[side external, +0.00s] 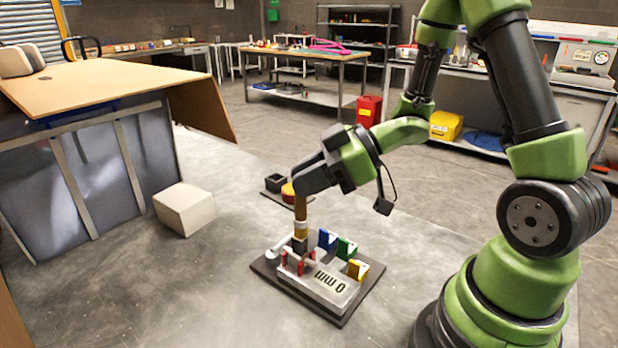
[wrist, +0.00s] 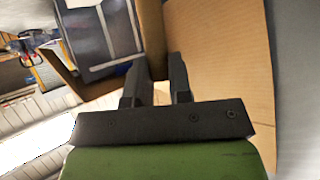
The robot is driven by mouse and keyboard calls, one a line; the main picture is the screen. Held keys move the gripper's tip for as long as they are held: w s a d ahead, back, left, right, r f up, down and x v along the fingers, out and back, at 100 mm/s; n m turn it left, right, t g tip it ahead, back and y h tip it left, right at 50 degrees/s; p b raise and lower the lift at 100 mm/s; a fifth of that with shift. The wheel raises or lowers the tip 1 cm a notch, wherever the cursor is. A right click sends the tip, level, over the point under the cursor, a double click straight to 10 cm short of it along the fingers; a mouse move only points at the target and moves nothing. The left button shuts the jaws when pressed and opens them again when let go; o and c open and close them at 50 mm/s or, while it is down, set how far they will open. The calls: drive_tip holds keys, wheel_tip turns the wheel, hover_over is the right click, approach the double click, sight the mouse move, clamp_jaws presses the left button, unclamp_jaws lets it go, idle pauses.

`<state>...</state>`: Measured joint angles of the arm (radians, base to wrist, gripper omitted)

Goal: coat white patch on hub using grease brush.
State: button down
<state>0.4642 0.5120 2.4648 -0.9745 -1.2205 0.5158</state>
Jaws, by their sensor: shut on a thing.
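My gripper (side external: 300,192) points down and to the left above a fixture, shut on the upper part of the grease brush (side external: 301,211). The brush is upright, with a brown handle, a pale band and a dark lower end. Its lower end is at the fixture's left rear part; I cannot tell whether it touches or sits in a slot there. In the wrist view a brown strip, likely the handle (wrist: 154,42), shows between my two dark fingers (wrist: 156,75). I cannot make out the hub or its white patch for certain.
A pale block (side external: 184,209) lies left. A black box (side external: 275,182) is behind.

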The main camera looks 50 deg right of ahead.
drive_tip(key=shift+w+a, duration=0.1)
drive_tip(key=shift+w, duration=0.15)
drive_tip(key=shift+a, duration=0.55)
drive_tip(key=shift+s+a, duration=0.1)
drive_tip(key=shift+s, duration=0.1)
drive_tip(key=shift+s, duration=0.1)
drive_tip(key=shift+s, duration=0.1)
